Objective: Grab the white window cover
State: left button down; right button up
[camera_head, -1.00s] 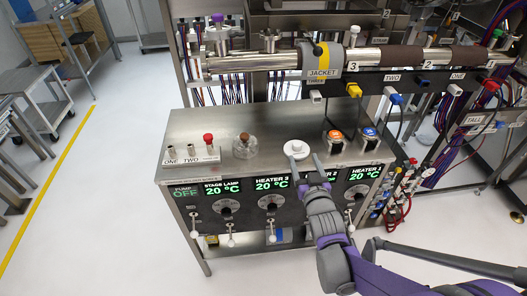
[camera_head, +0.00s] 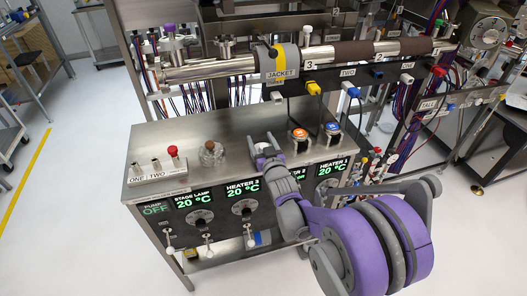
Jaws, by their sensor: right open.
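The white window cover (camera_head: 262,146), a small round white piece with a knob, is on the steel top of the control cabinet (camera_head: 235,130). It is partly hidden by my right gripper (camera_head: 264,149), which reaches in from the lower right. The right gripper is open, with its fingers at the cover. I cannot tell whether they touch it. My left gripper is not in view.
A glass flask with a brown stopper (camera_head: 212,153) stands left of the cover. A labelled block with a red knob (camera_head: 173,152) is at the left. A steel tube with a jacket (camera_head: 278,63) runs behind.

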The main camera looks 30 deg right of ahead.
grip_shut()
dwell(0.3)
